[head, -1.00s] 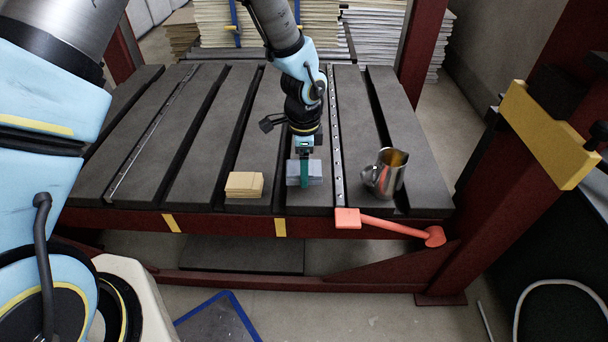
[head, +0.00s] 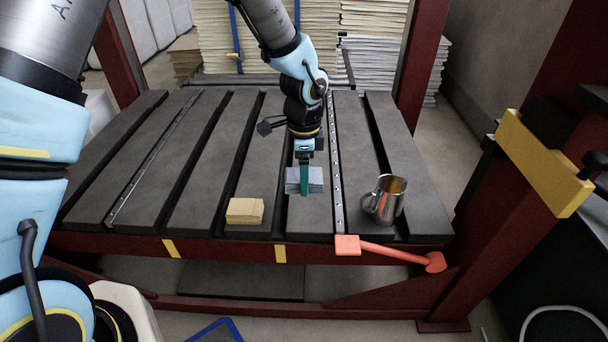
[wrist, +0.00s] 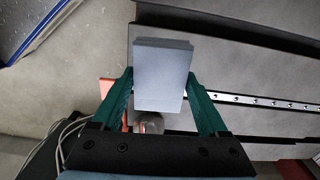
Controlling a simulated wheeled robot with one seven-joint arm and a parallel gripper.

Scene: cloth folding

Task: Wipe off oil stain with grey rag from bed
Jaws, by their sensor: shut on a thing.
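The grey rag (head: 315,179) is a folded, block-like blue-grey stack above the dark grey slatted bed (head: 200,190). My gripper (head: 304,181) is shut on it, with a green finger showing on its near side. In the wrist view, the rag (wrist: 162,72) sits between the two green fingers of my gripper (wrist: 160,84). The rag looks raised a little off the bed, but the gap under it is hard to judge. I cannot make out an oil stain on the dark slats; part of the bed is hidden behind my arm and the rag.
A metal pitcher (head: 386,200) stands to the right. A red-orange lever (head: 395,252) juts from the front edge. The bed's left slats look clear. A dark red post stands at right.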

